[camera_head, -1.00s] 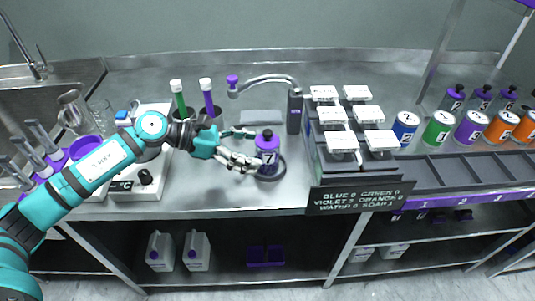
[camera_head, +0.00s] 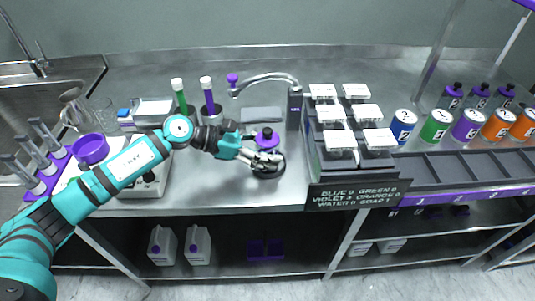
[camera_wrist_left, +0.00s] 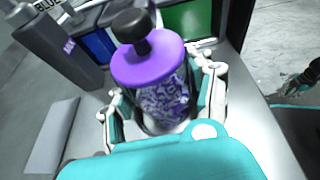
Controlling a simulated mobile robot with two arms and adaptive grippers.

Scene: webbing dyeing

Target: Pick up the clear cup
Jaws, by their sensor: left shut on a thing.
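A see-through cup with a purple lid and black knob (camera_head: 267,140) stands upright at the dispenser, on or just above a dark round base. In the left wrist view the cup (camera_wrist_left: 160,95) shows purple-and-white patterned contents. My left gripper (camera_head: 266,160) is shut on this cup, with fingers on both sides of its body below the lid. The fingers hide part of the cup in the head view, and its underside is hidden. What looks like part of my right gripper (camera_wrist_left: 298,82) shows at the right edge of the left wrist view; its jaws are unclear.
The dispenser column (camera_head: 294,108) and its spout (camera_head: 265,79) stand close behind the cup. A rack with white lids (camera_head: 340,140) is to the right. Two tubes in dark holders, a purple ring (camera_head: 90,149) and an empty glass beaker (camera_head: 103,115) are left.

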